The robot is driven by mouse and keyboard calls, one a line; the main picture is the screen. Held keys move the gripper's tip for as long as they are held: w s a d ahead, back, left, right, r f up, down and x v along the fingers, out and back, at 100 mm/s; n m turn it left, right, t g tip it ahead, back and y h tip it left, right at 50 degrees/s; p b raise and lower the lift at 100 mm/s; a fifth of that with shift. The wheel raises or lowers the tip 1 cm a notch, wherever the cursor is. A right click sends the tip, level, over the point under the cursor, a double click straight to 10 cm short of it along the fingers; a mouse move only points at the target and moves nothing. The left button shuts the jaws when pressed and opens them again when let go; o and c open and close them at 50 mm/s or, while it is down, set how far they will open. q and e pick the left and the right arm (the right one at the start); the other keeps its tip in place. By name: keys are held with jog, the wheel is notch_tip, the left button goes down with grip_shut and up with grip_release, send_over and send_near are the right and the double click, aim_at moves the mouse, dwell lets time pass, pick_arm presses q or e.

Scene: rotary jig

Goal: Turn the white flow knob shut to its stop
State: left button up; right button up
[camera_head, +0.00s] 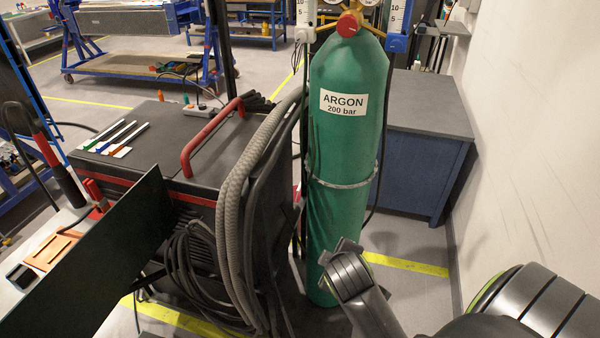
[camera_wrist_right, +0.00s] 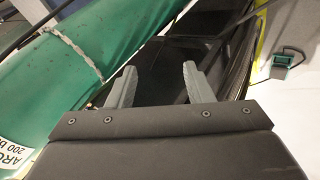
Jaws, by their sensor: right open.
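The white flow knob (camera_head: 305,34) is at the top of the head view, below a scaled flow tube (camera_head: 305,12) on the left of the green argon cylinder (camera_head: 345,150). My right gripper (camera_head: 338,258) is low in front of the cylinder, far below the knob. In the right wrist view its two grey fingers (camera_wrist_right: 158,84) are apart with nothing between them. The cylinder (camera_wrist_right: 60,65) lies across the left of that view, and the knob does not show there. My left gripper is not in view.
A red knob (camera_head: 348,24) tops the cylinder; a blue knob (camera_head: 397,43) is to its right. A dark machine (camera_head: 160,140) with a red handle and grey hoses (camera_head: 245,190) stands left. A blue cabinet (camera_head: 420,165) and pale wall (camera_head: 535,130) are right.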

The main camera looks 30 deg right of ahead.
aim_at(301, 38)
jog(key=w+r+n+t+h, duration=0.2)
jog(key=w+r+n+h, duration=0.15)
jog(key=w+r, duration=0.8)
jog(key=w+a+r+n+t+h+p, duration=0.1)
jog(key=w+r+n+h, duration=0.3)
jog(key=r, duration=1)
jog(key=w+a+r+n+t+h, duration=0.15)
jog(key=w+r+n, duration=0.35)
jog(key=r, duration=1)
jog(key=shift+m, duration=0.25)
jog(key=p+x, duration=0.6)
jog(key=x, duration=0.9)
jog(key=shift+w+d, duration=0.15)
jog(key=shift+d, duration=0.1)
jog(key=shift+w+d+f+t+p, duration=0.15)
jog(key=shift+w+d+t+p, duration=0.15)
jog(key=shift+w+d, duration=0.15)
jog(key=shift+s, duration=0.1)
jog(key=c, duration=1)
